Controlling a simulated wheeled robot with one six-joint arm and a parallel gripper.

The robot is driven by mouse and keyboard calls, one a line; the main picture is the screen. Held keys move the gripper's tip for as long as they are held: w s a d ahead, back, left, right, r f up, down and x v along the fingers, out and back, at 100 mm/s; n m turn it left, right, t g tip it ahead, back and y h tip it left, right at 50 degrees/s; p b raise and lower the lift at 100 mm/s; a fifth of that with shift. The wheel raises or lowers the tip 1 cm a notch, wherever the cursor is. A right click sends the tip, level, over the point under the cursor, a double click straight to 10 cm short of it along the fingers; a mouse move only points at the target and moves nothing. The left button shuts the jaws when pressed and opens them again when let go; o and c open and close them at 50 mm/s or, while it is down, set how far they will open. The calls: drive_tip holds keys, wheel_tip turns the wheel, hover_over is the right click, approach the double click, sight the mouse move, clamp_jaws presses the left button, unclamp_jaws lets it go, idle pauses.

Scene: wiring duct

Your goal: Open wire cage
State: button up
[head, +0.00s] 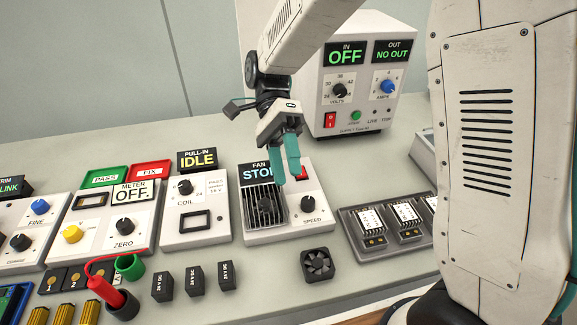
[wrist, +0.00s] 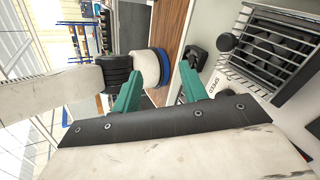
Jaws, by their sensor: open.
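The wire cage (head: 252,197) is a grid of thin metal bars over the dark bay of the FAN unit (head: 290,231), below its STOP display (head: 259,172). It looks closed. In the wrist view the cage (wrist: 277,50) shows at the upper right, with dark fan parts behind its bars. My gripper (head: 287,176) has teal fingers and is open and empty, above the unit near the cage's upper right side. In the wrist view my gripper (wrist: 158,78) has nothing between its fingertips, and the cage lies to their right, apart from them.
A SPEED knob (head: 308,205) and a red switch (head: 301,173) sit right of the cage. A loose fan (head: 318,265) lies in front of the unit. A power supply (head: 356,75) stands behind, a tray of modules (head: 390,232) to the right, and the COIL unit (head: 196,218) to the left.

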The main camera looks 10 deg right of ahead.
drive_tip(key=shift+s+d, duration=0.15)
drive_tip(key=shift+s, duration=0.45)
drive_tip(key=s+d+r+n+t, duration=0.3)
drive_tip(key=s+d+n+t, duration=0.3)
drive_tip(key=d+n, duration=0.1)
drive_tip(key=s+d+r+n+t, duration=0.3)
drive_tip(key=s+d+n+t, duration=0.2)
drive_tip(key=d+n+t, duration=0.2)
drive_tip(key=shift+s+d+r+t, duration=0.15)
drive_tip(key=shift+s+d+t, duration=0.2)
drive_tip(key=shift+d, duration=0.75)
